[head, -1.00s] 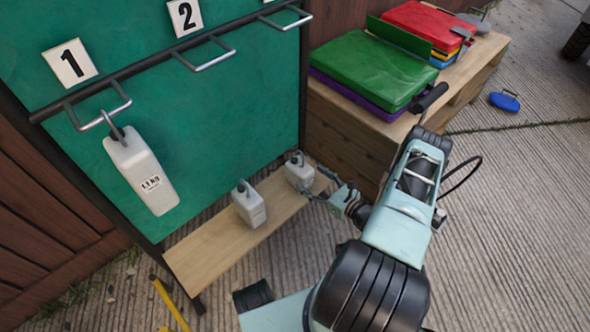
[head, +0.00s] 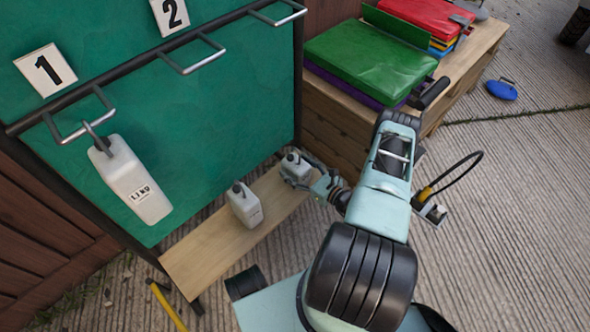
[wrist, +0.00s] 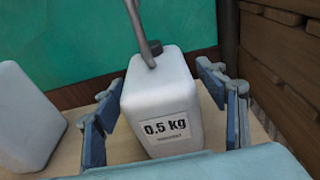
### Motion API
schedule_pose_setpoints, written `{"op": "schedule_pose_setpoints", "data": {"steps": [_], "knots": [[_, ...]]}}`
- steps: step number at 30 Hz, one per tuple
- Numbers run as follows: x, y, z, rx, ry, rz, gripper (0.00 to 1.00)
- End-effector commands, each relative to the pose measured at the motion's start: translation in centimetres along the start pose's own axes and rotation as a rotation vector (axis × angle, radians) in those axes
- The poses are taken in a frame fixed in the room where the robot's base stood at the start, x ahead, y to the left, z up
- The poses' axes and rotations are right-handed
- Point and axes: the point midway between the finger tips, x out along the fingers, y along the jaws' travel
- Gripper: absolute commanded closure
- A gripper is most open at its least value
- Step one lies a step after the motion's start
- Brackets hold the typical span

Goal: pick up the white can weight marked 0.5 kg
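The white can weight marked 0.5 kg (wrist: 160,95) stands upright on the wooden bench, its label facing the wrist camera and a grey hook rising from its top. In the head view the same can (head: 294,168) is at the bench's far right end. My gripper (wrist: 158,88) is open, with one blue finger on each side of the can and small gaps visible on both sides. In the head view my gripper (head: 318,183) is at the can's right side, partly overlapping it.
A second white can (head: 244,206) stands to the left on the bench (head: 208,258). A can marked 1.1 kg (head: 134,185) hangs from the rack under sign 1 (head: 45,70). The green panel (head: 240,95) is close behind. A wooden box (head: 335,125) stands at the right.

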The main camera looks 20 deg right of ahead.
Motion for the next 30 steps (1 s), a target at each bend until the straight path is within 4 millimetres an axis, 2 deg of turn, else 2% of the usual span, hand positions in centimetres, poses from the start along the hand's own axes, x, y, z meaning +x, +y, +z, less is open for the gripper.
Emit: {"op": "schedule_pose_setpoints", "data": {"steps": [2,15,25,30], "knots": [[0.0,0.0,0.0,0.0,0.0,0.0,0.46],[0.0,0.0,0.0,0.0,0.0,0.0,0.94],[0.0,-0.1,0.5,-0.001,-0.004,-0.001,0.95],[-0.3,-0.2,2.2,-0.001,-0.005,-0.002,0.95]]}}
